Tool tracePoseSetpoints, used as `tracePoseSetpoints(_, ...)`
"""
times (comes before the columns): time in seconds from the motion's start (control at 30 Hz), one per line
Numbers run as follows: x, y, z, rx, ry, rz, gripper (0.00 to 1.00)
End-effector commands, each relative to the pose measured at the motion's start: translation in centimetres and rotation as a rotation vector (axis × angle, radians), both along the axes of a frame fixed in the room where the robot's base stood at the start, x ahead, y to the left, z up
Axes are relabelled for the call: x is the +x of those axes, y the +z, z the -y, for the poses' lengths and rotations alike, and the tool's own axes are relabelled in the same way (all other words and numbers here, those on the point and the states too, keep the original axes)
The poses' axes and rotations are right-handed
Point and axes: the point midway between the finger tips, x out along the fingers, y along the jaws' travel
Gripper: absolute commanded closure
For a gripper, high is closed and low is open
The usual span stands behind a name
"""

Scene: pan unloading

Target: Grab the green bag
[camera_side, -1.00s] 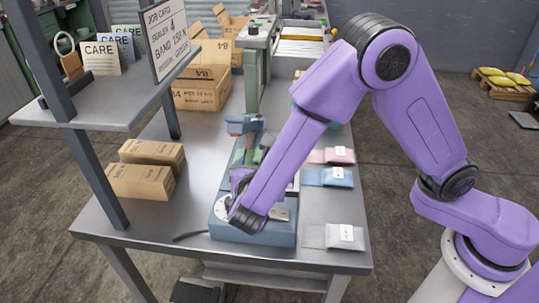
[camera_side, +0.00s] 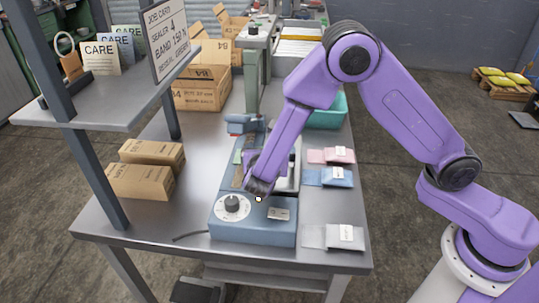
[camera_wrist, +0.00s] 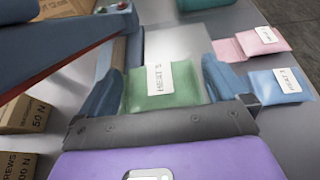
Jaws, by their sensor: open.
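The green bag (camera_wrist: 178,92) with a white label lies flat between my fingers in the wrist view. My gripper (camera_wrist: 165,88) is open, one blue finger on each side of the bag. Whether the fingers touch the bag I cannot tell. In the side view my wrist hangs low over the blue sealer (camera_side: 245,230).
Brown cartons (camera_side: 140,182) stand on the left. The sealer's arm (camera_wrist: 115,45) is close to my left finger.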

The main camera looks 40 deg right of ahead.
Motion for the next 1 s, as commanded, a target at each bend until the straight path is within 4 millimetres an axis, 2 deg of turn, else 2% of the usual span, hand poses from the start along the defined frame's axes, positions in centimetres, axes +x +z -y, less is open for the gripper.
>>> tracePoseSetpoints(0.17,0.0,0.0,0.0,0.001,0.000,0.001,0.00)
tracePoseSetpoints(0.2,0.0,0.0,0.0,0.001,0.000,0.001,0.03)
tracePoseSetpoints(0.33,0.0,0.0,0.0,0.001,0.000,0.001,0.46)
tracePoseSetpoints(0.37,0.0,0.0,0.0,0.001,0.000,0.001,0.52)
tracePoseSetpoints(0.43,0.0,0.0,0.0,0.001,0.000,0.001,0.52)
tracePoseSetpoints(0.47,0.0,0.0,0.0,0.001,0.000,0.001,0.57)
tracePoseSetpoints(0.77,0.0,0.4,0.0,0.002,-0.001,0.002,0.57)
tracePoseSetpoints(1.0,0.0,2.5,0.0,0.004,-0.001,0.004,0.57)
